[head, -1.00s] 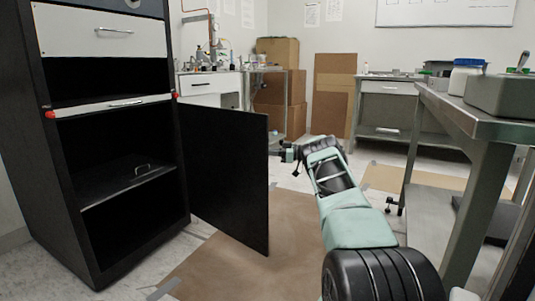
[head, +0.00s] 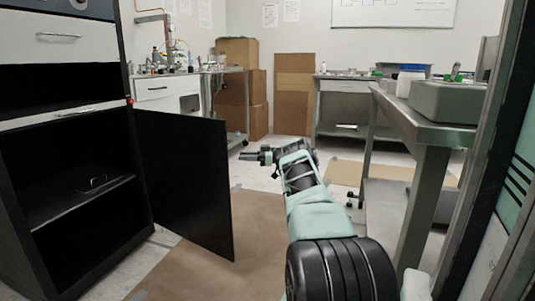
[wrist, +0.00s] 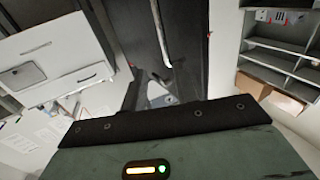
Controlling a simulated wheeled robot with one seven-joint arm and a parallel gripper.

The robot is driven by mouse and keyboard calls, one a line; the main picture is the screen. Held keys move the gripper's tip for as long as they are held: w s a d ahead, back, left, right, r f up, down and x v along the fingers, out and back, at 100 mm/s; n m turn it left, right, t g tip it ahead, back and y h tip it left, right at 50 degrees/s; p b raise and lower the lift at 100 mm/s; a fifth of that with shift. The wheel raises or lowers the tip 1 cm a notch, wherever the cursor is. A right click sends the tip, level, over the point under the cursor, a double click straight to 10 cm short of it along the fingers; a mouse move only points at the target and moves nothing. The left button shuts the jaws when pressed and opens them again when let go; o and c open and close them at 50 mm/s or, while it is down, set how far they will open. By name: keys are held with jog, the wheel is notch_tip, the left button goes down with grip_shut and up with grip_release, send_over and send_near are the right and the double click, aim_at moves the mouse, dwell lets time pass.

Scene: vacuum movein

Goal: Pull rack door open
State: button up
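The black rack (head: 68,240) stands at the left. Its black lower door (head: 185,180) hangs from the rack's right side and is swung well open, showing its inner face. My gripper (head: 250,156) points left, just right of the door's free edge, with a small gap in the picture; I cannot tell whether it touches the door's far face. In the wrist view a dark panel (wrist: 190,50) with a long silver bar handle (wrist: 161,35) lies ahead, apparently the door's outer face.
A steel table (head: 430,135) with a grey box (head: 455,103) stands close on the right. Cardboard boxes (head: 237,75) and benches line the back. Brown floor covering (head: 255,235) lies clear between door and table.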

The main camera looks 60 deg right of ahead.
jog(key=v, duration=1)
